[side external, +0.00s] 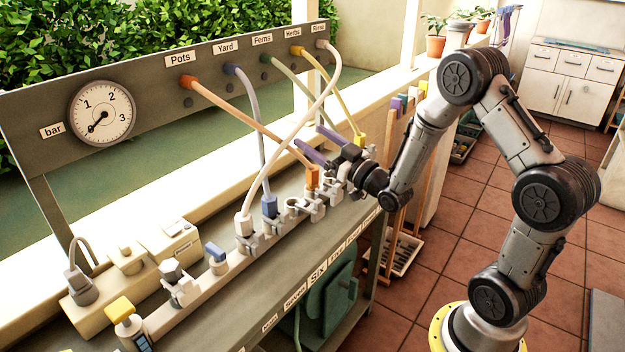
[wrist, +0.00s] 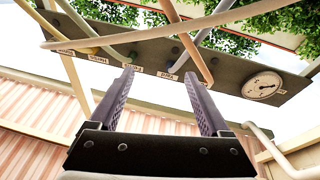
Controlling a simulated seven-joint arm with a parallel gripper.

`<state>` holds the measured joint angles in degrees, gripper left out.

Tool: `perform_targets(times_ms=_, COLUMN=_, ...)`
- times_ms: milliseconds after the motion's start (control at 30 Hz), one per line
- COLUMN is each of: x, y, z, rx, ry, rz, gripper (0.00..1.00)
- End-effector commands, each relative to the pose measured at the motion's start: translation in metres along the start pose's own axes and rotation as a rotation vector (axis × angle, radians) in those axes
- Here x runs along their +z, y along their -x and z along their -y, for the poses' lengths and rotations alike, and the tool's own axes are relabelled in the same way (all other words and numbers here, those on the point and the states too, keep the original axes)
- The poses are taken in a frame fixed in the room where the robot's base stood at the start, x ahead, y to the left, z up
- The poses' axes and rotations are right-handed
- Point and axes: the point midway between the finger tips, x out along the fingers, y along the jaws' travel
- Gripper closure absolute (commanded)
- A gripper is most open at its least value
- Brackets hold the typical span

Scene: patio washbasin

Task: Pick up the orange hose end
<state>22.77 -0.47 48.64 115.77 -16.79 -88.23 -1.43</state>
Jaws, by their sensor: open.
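The orange hose end (side external: 312,178) is a small block plugged into a fitting on the bench rail. Its orange hose (side external: 245,121) runs up left to the "Pots" outlet; an orange-brown hose also shows in the wrist view (wrist: 186,40). My gripper (side external: 307,134) is open, with two purple fingers pointing up and left, just above the orange end and apart from it. In the wrist view the fingers (wrist: 158,72) have nothing between them but a view of the hose board and sky. The orange end is not visible in the wrist view.
A white hose (side external: 290,138) crosses the orange hose and ends at a white plug (side external: 243,224). A blue plug (side external: 269,206) and a yellow plug (side external: 360,140) stand on either side. The labelled board (side external: 215,63) with a gauge (side external: 101,112) stands behind.

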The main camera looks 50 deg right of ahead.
Motion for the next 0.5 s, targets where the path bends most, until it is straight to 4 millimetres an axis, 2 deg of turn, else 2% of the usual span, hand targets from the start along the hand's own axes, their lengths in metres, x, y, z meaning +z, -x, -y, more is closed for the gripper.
perform_targets(times_ms=33, x=0.036, y=0.014, z=-0.013, rx=0.030, ry=-0.019, rz=0.034, gripper=0.19)
perform_targets(times_ms=100, x=0.074, y=0.033, z=-0.024, rx=0.061, ry=-0.043, rz=0.085, gripper=0.19)
perform_targets(times_ms=200, x=0.120, y=0.058, z=-0.036, rx=0.105, ry=-0.071, rz=0.184, gripper=0.19)
perform_targets(times_ms=333, x=0.146, y=0.076, z=-0.048, rx=0.144, ry=-0.089, rz=0.246, gripper=0.19)
perform_targets(times_ms=433, x=0.147, y=0.071, z=-0.053, rx=0.153, ry=-0.087, rz=0.245, gripper=0.19)
perform_targets(times_ms=500, x=0.149, y=0.060, z=-0.054, rx=0.153, ry=-0.085, rz=0.244, gripper=0.19)
